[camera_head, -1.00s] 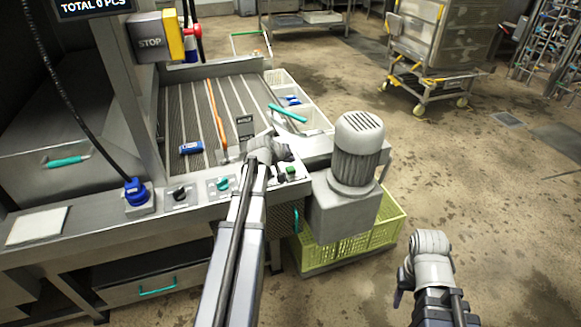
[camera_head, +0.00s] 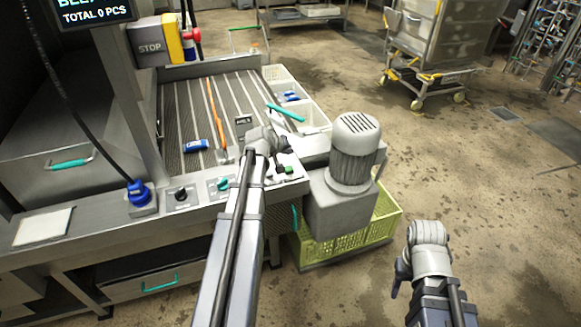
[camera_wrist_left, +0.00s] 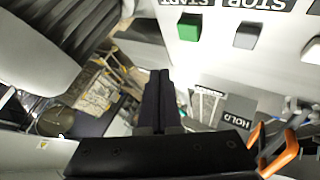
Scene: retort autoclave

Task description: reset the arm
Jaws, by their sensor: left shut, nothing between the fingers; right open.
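My left arm (camera_head: 232,240) reaches forward from the bottom of the head view. Its wrist (camera_head: 264,142) is over the front right corner of the belt machine, beside the control panel. My left gripper (camera_wrist_left: 158,85) shows in the left wrist view with its dark fingers together and nothing between them. My right arm's wrist (camera_head: 429,248) is at the lower right, over open floor. My right gripper (camera_head: 398,280) is open and mostly hidden behind that wrist.
A control panel with a green button (camera_wrist_left: 190,26) lies close to the left gripper. A grey motor (camera_head: 353,150) stands right of the left arm, above a yellow-green crate (camera_head: 345,235). A blue object (camera_head: 195,146) lies on the belt.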

